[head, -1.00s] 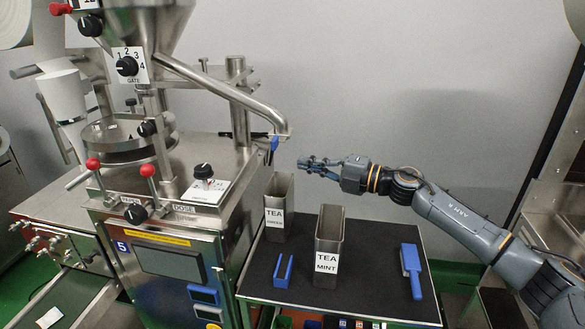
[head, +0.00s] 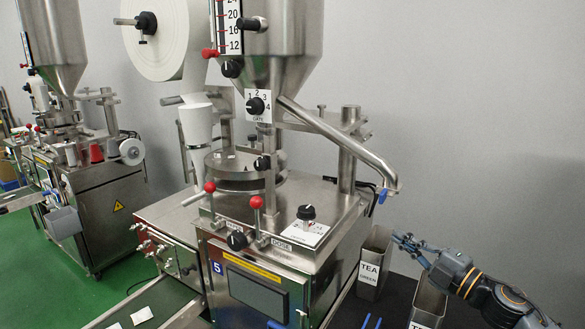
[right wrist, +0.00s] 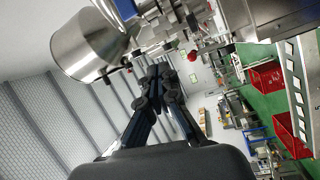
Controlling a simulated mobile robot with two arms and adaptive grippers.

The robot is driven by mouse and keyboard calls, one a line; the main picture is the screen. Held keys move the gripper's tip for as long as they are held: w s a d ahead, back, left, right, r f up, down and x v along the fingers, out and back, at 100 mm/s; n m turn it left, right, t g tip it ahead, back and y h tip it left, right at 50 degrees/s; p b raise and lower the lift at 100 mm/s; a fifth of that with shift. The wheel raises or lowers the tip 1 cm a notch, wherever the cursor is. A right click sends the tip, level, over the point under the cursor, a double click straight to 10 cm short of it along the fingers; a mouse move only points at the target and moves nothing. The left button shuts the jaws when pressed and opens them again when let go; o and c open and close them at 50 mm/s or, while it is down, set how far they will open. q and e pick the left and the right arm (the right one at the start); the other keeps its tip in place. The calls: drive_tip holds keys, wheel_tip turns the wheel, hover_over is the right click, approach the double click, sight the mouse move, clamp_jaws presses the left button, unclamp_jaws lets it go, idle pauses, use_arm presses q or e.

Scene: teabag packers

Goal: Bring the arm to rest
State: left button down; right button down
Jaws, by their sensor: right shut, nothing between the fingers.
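My right arm comes in from the lower right of the head view. Its gripper (head: 408,241) is held in the air above the dark table, just right of the metal chute and near the TEA GREEN tin. It is empty, and its fingers come together in the right wrist view (right wrist: 158,75). The TEA GREEN tin (head: 369,272) stands upright below and left of the gripper. The second metal tin (head: 428,306) stands partly behind my right arm and is cut by the lower edge. My left gripper does not show.
The teabag packer (head: 270,245) with its hopper and outlet chute (head: 345,145) stands left of the gripper. A second packer (head: 85,190) stands farther back at left. Red crates (right wrist: 265,76) show in the right wrist view. The grey wall area above the arm is clear.

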drive_tip(key=s+a+f+m+g+h, duration=0.2)
drive_tip(key=s+f+m+h, duration=0.4)
drive_tip(key=s+f+m, duration=0.4)
drive_tip(key=s+a+f+m+g+h, duration=0.1)
drive_tip(key=s+f+m+g+h, duration=0.1)
drive_tip(key=s+f+m+h, duration=0.65)
drive_tip(key=s+a+f+m+g+y, duration=0.15)
drive_tip(key=s+f+g, duration=0.3)
drive_tip(key=s, duration=0.55)
drive_tip(key=s+a+f+g+y, duration=0.2)
drive_tip(key=s+f+g, duration=0.3)
drive_tip(key=s, duration=0.4)
wheel_tip(320, 180, down, 27)
drive_tip(key=s, duration=0.1)
drive_tip(key=s+d+f+g, duration=0.1)
drive_tip(key=s+d+f, duration=0.2)
drive_tip(key=s+f, duration=1.4)
drive_tip(key=shift+f+b, duration=0.3)
drive_tip(key=shift+b, duration=0.15)
